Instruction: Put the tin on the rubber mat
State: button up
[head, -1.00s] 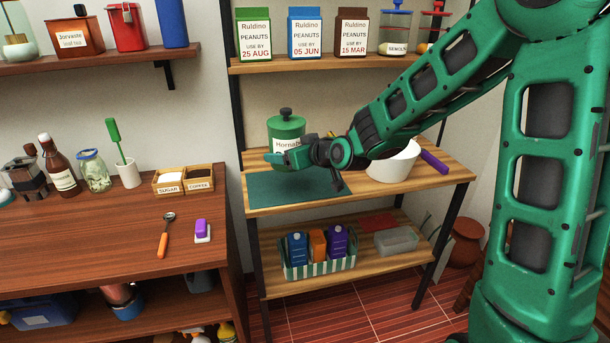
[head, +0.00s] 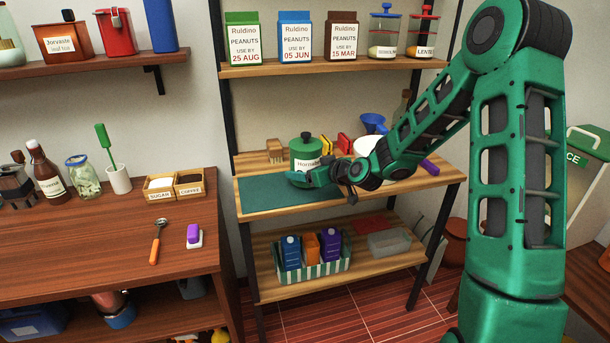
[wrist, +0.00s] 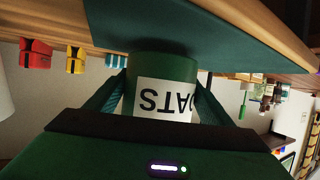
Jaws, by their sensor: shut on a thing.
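The tin (head: 306,146) is a green canister with a dark-knobbed lid and a white label, upright over the back part of the mat in the head view. My gripper (head: 312,178) is shut on it from the front and hides its lower part. In the wrist view, which is upside down, the tin (wrist: 165,68) sits between both fingers, its label partly reading "OATS". Its base end appears against or very close to the mat (wrist: 200,20); I cannot tell whether it touches. The dark green rubber mat (head: 262,198) lies flat on the middle wooden shelf.
A white bowl (head: 366,146) and a blue funnel (head: 373,122) stand right of the tin. Small yellow (head: 327,146) and red (head: 344,143) items and a wooden rack (head: 275,152) are behind. Peanut cartons (head: 243,40) line the shelf above. The mat's left part is clear.

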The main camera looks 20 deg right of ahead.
jog(key=shift+f, duration=0.5)
jog(key=shift+f, duration=0.1)
jog(key=o, duration=2.1)
